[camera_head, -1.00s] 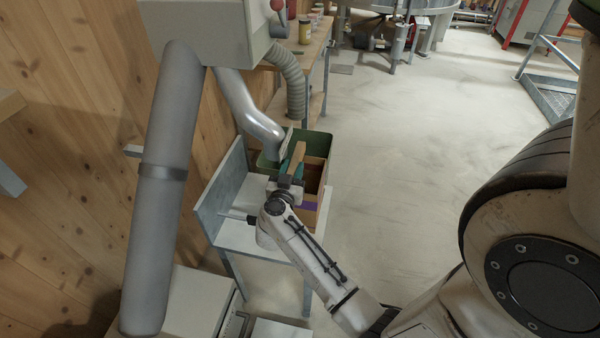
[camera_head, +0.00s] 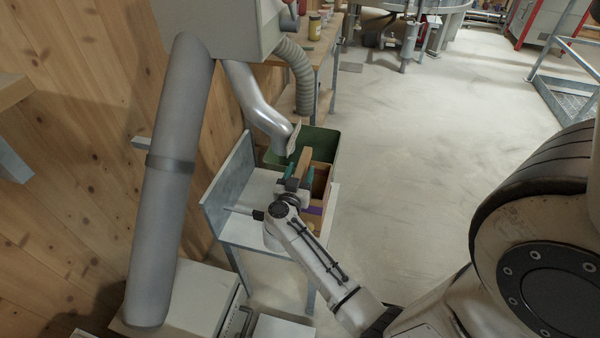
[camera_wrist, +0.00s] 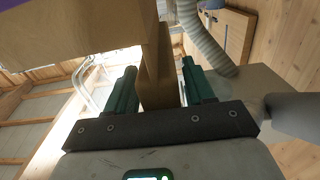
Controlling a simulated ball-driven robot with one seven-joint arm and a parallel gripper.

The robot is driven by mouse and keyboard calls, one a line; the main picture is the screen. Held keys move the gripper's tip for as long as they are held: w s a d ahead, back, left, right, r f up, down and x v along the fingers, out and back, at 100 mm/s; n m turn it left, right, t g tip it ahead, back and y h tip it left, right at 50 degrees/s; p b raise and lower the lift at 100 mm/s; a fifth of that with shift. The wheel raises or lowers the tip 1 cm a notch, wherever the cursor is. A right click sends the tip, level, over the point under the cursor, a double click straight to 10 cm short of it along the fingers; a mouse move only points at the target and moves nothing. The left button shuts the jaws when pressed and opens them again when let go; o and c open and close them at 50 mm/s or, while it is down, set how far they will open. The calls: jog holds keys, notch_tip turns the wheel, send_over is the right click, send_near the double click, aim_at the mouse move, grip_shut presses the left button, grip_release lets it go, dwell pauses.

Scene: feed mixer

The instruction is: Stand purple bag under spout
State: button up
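A brown box-like shape with a purple patch (camera_head: 316,210) stands at the right edge of the small bench; this is likely the purple bag, mostly hidden by my wrist. In the wrist view, a large brown surface fills the upper left, with a purple corner (camera_wrist: 8,22). My gripper (camera_head: 300,174) is over the bench, its two green fingers on either side of an upright brown strip (camera_head: 304,160). In the wrist view, my gripper (camera_wrist: 160,85) shows the strip between spread fingers, seemingly with narrow gaps. The silver spout (camera_head: 262,115) ends just behind and left of the gripper.
A green bin (camera_head: 325,140) stands behind the brown shape. The bench (camera_head: 250,232) has a raised grey panel (camera_head: 228,190) at its left. A thick grey pipe (camera_head: 165,200) hangs in the left foreground. The floor (camera_head: 420,150) to the right is clear.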

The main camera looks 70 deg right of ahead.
jog(key=shift+o, duration=0.7)
jog(key=a, duration=1)
jog(key=shift+s+a, duration=0.4)
jog(key=shift+s, duration=0.05)
